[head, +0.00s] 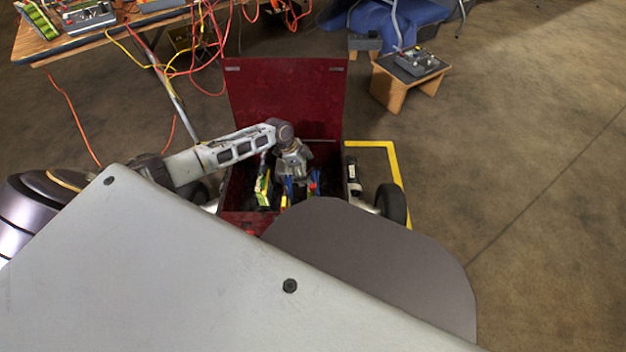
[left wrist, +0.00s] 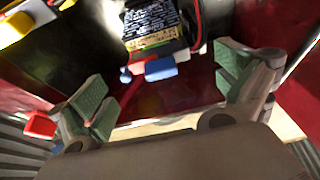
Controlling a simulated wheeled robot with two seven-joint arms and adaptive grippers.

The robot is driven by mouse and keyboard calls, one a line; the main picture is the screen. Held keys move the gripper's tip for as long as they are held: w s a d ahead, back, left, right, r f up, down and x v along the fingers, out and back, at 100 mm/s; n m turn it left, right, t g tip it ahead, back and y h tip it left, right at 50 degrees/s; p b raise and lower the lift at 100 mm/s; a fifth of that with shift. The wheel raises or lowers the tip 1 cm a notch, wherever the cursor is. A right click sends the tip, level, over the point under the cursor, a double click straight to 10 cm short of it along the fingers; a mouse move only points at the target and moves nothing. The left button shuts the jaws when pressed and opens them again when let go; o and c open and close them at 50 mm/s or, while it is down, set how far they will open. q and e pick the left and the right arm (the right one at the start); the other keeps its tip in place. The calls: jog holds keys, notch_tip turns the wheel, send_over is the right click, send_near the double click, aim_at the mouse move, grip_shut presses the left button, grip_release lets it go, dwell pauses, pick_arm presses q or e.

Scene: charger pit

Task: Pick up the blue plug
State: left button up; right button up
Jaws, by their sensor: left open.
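A blue plug (left wrist: 160,69) shows in the left wrist view, below the front end of a black labelled device (left wrist: 152,22). A smaller blue piece (left wrist: 126,75) sits just to its left. My left gripper (left wrist: 162,84) is open with its green-padded fingers spread on either side of the blue plug, not visibly touching it. In the head view my left gripper (head: 291,176) reaches down into a red open-lidded box (head: 285,95). There the plug cannot be told apart clearly from other blue bits. My right gripper is not in view.
A red plug (left wrist: 40,125) is beside my left finger. A yellow-green item (head: 263,188) stands in the box near the gripper. A cluttered table (head: 60,45) with trailing cables is at back left. A small wooden stand (head: 400,85) holds a device at right. Floor at right is clear.

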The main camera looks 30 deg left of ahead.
aim_at(312, 177)
pick_arm(q)
jog(key=shift+f, duration=0.1)
jog(key=shift+b+x, duration=1.65)
jog(key=shift+x, duration=0.85)
jog(key=shift+d, duration=0.1)
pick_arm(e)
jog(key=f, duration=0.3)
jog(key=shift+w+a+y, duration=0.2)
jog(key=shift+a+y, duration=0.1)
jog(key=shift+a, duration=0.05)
pick_arm(q)
jog(key=c, duration=1)
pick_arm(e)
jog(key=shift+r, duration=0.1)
